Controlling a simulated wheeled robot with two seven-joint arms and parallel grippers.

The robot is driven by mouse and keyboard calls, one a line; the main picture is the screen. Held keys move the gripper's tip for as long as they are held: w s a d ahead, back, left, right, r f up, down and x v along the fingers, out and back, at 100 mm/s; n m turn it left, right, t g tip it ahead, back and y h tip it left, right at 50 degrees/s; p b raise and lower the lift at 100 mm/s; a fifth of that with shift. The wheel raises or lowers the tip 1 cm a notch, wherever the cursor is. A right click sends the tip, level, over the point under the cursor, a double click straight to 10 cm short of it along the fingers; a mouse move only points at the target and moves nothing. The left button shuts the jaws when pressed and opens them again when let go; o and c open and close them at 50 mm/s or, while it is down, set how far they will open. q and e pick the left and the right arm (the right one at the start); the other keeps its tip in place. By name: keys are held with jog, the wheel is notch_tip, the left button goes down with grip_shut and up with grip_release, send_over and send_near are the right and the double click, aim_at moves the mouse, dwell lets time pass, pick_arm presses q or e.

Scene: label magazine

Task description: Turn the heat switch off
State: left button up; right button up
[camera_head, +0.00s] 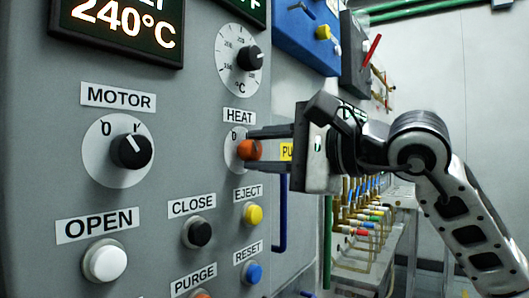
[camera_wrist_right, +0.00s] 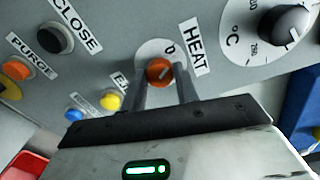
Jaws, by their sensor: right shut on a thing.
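The heat switch is an orange knob (camera_head: 250,150) on a round white dial, under the HEAT label (camera_head: 239,116) on the grey panel. My right gripper (camera_head: 257,149) comes in from the right, with one finger above the knob and one below it, shut on it. In the right wrist view the orange knob (camera_wrist_right: 160,71) sits between the two finger ends. A pale slanted mark shows on its face, and a 0 shows on the dial near it. The fingers hide part of the dial, so I cannot tell the exact setting. My left gripper is not in view.
The panel also holds the black MOTOR knob (camera_head: 131,151), the black temperature knob (camera_head: 250,58), the yellow EJECT button (camera_head: 253,214) and the blue RESET button (camera_head: 253,272). A display (camera_head: 118,24) reads 240°C. Pipes and valves (camera_head: 362,215) stand behind my right arm.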

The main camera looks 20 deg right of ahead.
jog(key=shift+n, duration=0.5)
jog(key=o, duration=1)
jog(key=shift+c, duration=0.2)
jog(key=shift+s+d, duration=0.1)
jog(key=shift+s+d, duration=0.2)
pick_arm(q)
jog(key=b, duration=0.1)
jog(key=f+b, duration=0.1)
jog(key=b, duration=0.1)
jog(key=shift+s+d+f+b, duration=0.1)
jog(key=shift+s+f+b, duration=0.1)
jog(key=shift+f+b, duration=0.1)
pick_arm(e)
jog(key=v, duration=1.5)
jog(key=shift+s, duration=0.2)
